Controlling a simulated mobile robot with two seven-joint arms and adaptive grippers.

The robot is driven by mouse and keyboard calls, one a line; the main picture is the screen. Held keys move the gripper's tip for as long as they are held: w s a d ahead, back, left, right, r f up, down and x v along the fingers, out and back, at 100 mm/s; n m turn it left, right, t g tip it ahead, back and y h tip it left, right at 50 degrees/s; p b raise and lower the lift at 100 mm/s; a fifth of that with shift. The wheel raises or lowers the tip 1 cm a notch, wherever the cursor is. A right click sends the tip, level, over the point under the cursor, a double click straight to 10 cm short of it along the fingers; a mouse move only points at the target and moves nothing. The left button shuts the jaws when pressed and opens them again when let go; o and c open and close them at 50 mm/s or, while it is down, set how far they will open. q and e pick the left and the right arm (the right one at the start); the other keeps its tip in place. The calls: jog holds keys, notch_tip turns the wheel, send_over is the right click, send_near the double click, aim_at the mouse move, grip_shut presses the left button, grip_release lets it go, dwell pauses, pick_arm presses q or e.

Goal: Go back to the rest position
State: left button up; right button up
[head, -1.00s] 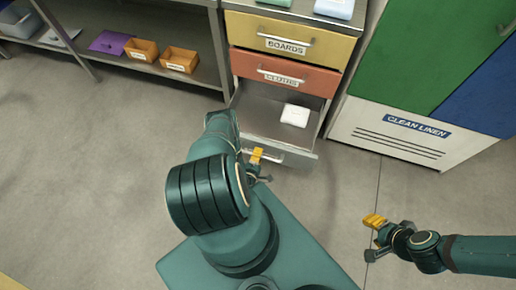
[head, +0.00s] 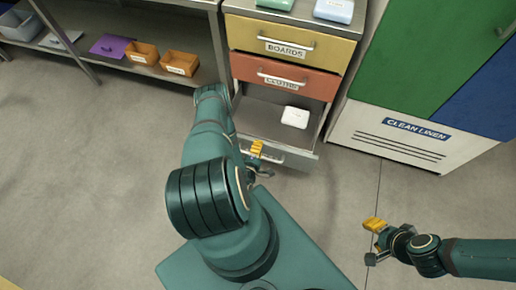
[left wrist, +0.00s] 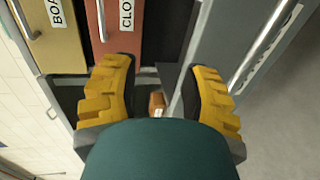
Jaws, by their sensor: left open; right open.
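My left gripper (head: 260,160) is in front of the open lower drawer (head: 304,155), at its front edge, partly hidden by my left arm in the head view. In the left wrist view its two yellow fingers (left wrist: 158,100) are wide apart with nothing gripped. My right gripper (head: 373,240) is over bare floor at the lower right, open and empty.
A white item (head: 295,117) lies in the open drawer. Above are the shut red drawer (head: 284,74) and yellow boards drawer (head: 290,42). A shelf with orange bins (head: 180,62) stands left, the clean linen cabinet (head: 415,130) right. Floor between is clear.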

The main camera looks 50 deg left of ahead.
dwell(0.4)
pick_arm(q)
jog(key=w+d+r+m+g+h, duration=0.2)
jog(key=w+d+r+m+h, duration=0.25)
jog(key=d+m, duration=0.3)
jog(key=w+d+r+m+g+h, duration=0.35)
jog(key=w+d+m+h, duration=0.2)
jog(key=d, duration=0.25)
jog(key=s+d+r+m+g+h, duration=0.1)
jog(key=s+d+r+m+g, duration=0.2)
jog(key=s+d+r+m, duration=0.1)
jog(key=s+d+r+m+g+h, duration=0.1)
jog(key=s+d+r+m+g, duration=0.2)
jog(key=d+r, duration=0.4)
jog(key=s+d+m, duration=0.1)
jog(key=d+m, duration=0.1)
jog(key=shift+s+m, duration=0.3)
jog(key=shift+s, duration=0.05)
jog(key=shift+a, duration=0.1)
